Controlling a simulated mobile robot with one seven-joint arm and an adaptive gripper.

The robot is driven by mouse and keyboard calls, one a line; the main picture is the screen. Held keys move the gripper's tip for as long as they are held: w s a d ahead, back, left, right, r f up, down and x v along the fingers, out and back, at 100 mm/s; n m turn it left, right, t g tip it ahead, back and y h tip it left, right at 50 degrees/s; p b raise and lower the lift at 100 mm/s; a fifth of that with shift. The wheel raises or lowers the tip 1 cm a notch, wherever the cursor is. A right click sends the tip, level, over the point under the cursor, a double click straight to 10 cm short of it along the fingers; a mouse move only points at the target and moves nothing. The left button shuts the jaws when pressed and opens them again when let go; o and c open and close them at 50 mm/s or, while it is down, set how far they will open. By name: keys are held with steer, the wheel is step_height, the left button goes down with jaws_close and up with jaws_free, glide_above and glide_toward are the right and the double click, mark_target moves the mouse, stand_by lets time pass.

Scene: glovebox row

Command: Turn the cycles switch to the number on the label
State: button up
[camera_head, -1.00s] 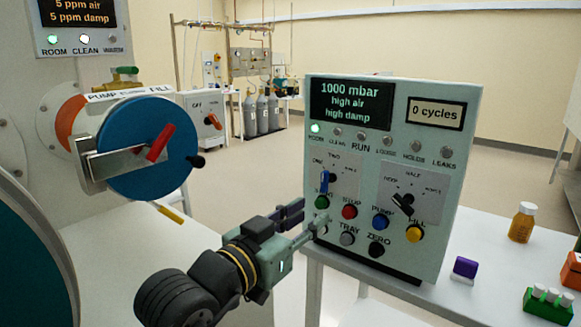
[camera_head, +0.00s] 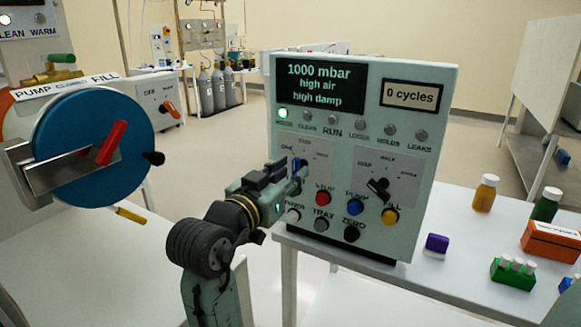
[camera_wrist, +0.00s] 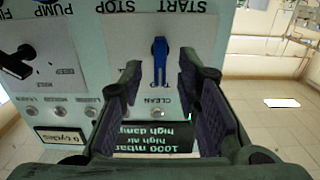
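The control box (camera_head: 420,150) stands upright on a white table, its front panel facing me. The blue switch (camera_wrist: 160,58) shows in the wrist view, which sees the panel upside down. Its handle lies along the picture's vertical. In the wrist view my gripper (camera_wrist: 169,82) is open, with one finger on each side of the switch and gaps between. A framed plate (camera_head: 412,94) reads "0 cycles". I cannot make out another number label.
A second black switch (camera_head: 378,188) with KEEP and HALF markings sits to the right. Coloured buttons, including a red one (camera_head: 322,198) and a yellow one (camera_head: 390,216), lie below. Bottles and a green rack (camera_head: 513,274) stand on the table at right. A blue disc door (camera_head: 95,150) is at left.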

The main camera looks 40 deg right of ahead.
steer(key=shift+w+d, duration=0.15)
steer(key=shift+d, duration=0.25)
steer(key=shift+c, duration=0.2)
jaws_close()
